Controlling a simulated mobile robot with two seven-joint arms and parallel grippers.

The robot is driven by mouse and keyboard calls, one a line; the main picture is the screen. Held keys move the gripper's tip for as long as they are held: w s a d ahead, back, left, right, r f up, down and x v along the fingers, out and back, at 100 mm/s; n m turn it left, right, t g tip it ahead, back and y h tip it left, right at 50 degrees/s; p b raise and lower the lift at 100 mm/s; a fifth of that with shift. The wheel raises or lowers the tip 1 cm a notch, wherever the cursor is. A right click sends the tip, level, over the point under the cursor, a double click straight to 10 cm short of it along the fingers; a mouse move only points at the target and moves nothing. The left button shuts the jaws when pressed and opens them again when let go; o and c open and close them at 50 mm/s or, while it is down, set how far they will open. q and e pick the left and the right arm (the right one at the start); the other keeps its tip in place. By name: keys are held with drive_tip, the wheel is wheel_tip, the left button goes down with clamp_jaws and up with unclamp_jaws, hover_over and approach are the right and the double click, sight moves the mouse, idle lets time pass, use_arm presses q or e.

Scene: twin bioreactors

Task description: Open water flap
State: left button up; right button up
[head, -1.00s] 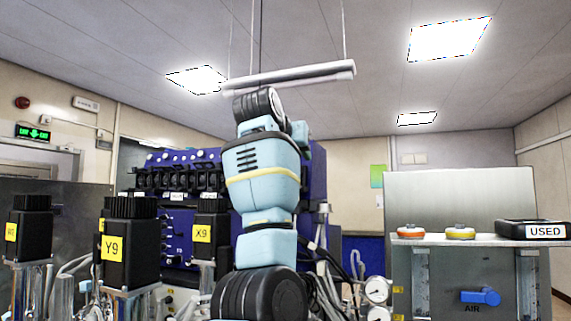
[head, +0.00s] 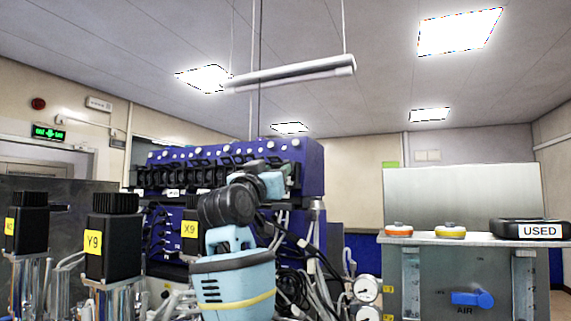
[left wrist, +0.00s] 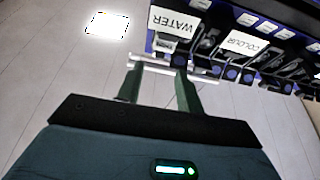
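A white WATER label (left wrist: 180,23) shows in the left wrist view, on the dark row of flaps at the top. In the head view this row (head: 200,167) runs along the front of the blue cabinet (head: 315,165); the labels there are too small to read. My left gripper (left wrist: 160,75) is open and looks empty, its two fingers apart just below the WATER label. In the head view my left arm reaches up to the row's right end, and the fingers cannot be made out. Whether the water flap is open I cannot tell. My right gripper is not in view.
Black motor units, one marked Y9 (head: 112,240), stand at the left. Hoses (head: 312,260) hang right of my arm. A USED tray (head: 529,229) lies on a shelf at the right. A lamp tube (head: 290,75) hangs overhead.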

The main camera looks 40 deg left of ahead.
sight(287, 162)
use_arm(q)
drive_tip(key=shift+x, duration=3.85)
drive_tip(key=shift+d, duration=0.1)
drive_tip(key=shift+c, duration=0.3)
drive_tip(key=shift+w, duration=0.1)
drive_tip(key=c, duration=0.6)
